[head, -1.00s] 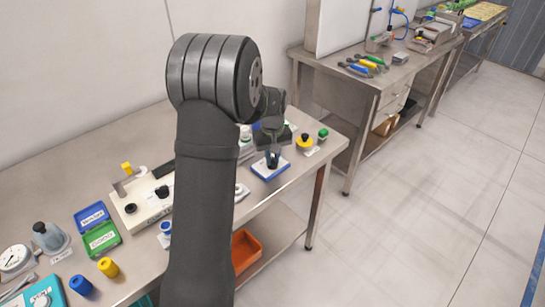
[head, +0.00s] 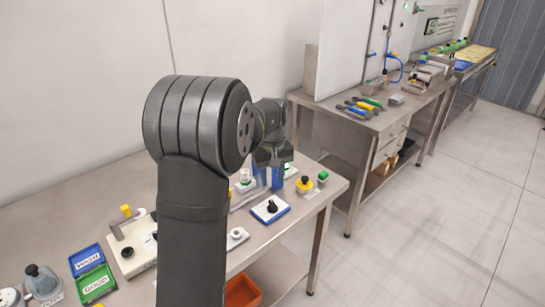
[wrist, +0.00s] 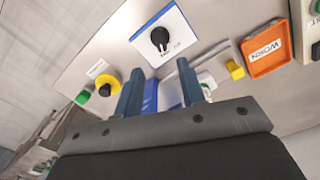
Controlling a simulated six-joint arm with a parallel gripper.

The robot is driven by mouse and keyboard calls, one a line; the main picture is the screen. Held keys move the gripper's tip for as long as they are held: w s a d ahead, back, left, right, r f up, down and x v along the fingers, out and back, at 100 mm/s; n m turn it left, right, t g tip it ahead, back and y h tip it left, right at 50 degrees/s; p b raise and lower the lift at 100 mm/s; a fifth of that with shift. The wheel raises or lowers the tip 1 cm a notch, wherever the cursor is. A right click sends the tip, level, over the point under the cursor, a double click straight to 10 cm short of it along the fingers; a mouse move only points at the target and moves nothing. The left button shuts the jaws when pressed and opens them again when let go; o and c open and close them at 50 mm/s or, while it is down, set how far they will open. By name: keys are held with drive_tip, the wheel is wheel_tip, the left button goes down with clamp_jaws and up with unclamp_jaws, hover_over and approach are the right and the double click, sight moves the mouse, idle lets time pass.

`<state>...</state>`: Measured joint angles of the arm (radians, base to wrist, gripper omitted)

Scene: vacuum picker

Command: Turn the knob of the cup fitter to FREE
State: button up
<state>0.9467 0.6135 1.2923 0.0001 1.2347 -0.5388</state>
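A black knob (head: 271,207) stands on a white plate with blue edges (head: 260,216), near the front edge of the bench; I take it to be the cup fitter's knob. In the wrist view the knob (wrist: 159,37) lies ahead of the fingertips, clear of them. Small marks show on the plate, but I cannot read them or tell the knob's setting. My gripper (head: 277,180) is above and behind the plate in the head view. In the wrist view the two blue-grey fingers of my gripper (wrist: 160,66) stand apart with nothing gripped.
A yellow, black-topped button (head: 304,184) and a green one (head: 322,176) stand to the right. An orange WORN tray (wrist: 267,48) and a yellow piece (wrist: 235,69) show in the wrist view. Blue (head: 86,259) and green (head: 93,284) trays are at left.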

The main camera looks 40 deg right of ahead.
wheel_tip(320, 180, up, 8)
hover_over(273, 203)
drive_tip(key=shift+w+f, duration=0.1)
drive_tip(key=shift+f, duration=0.05)
drive_tip(key=shift+f, duration=0.2)
idle(0.4)
wheel_tip(273, 203, down, 17)
drive_tip(key=shift+f, duration=0.1)
idle(0.4)
